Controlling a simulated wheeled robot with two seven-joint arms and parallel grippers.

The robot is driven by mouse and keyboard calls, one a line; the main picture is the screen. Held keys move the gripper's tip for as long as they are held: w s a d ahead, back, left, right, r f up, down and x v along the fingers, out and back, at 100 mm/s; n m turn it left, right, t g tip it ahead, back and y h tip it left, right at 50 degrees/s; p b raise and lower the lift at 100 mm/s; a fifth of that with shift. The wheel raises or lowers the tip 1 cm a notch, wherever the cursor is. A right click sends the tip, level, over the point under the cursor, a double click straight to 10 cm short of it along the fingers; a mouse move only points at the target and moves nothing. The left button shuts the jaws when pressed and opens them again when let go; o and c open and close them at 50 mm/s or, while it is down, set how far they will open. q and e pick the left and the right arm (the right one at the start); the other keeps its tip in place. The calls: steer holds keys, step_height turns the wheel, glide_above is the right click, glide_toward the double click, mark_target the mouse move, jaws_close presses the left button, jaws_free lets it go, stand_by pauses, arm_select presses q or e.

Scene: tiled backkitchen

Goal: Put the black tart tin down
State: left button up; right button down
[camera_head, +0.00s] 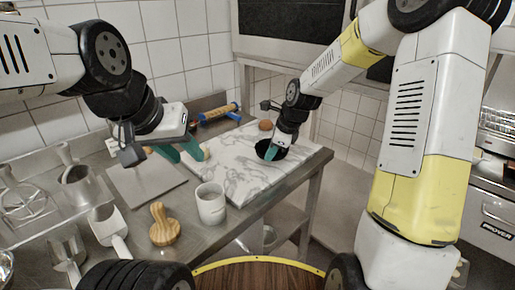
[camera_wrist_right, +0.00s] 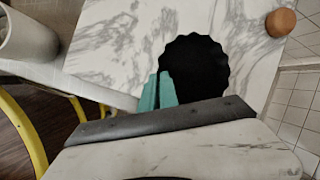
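The black tart tin (camera_head: 265,148) is over the right part of the white marble board (camera_head: 236,171). In the right wrist view the tin (camera_wrist_right: 197,66) shows as a dark disc with a scalloped edge. My right gripper (camera_head: 269,154) is at the tin, and its two teal fingers (camera_wrist_right: 158,92) are close together at the tin's rim, shut on it. I cannot tell whether the tin touches the board. My left gripper (camera_head: 186,154) is open, with its teal fingers apart, near the board's left edge.
A brown ball-like item (camera_head: 265,125) and a blue-handled rolling pin (camera_head: 218,114) are at the back. A pale round item (camera_head: 205,152) sits beside the left fingers. The board's middle is clear.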

mark_target(259, 155)
steer(key=w+a, duration=0.1)
steer(key=w, duration=0.1)
steer(key=w+a, duration=0.2)
steer(key=shift+w+a+f, duration=0.15)
steer(key=shift+f, duration=0.05)
steer(key=shift+s+d+x, duration=0.1)
steer(key=shift+d+x, duration=0.05)
steer(key=shift+x, duration=0.75)
steer(key=shift+s+d+x, duration=0.1)
steer(key=shift+d+x, duration=0.05)
steer(key=shift+x, duration=0.75)
steer(key=shift+f, duration=0.25)
steer(key=c, duration=1.6)
jaws_free()
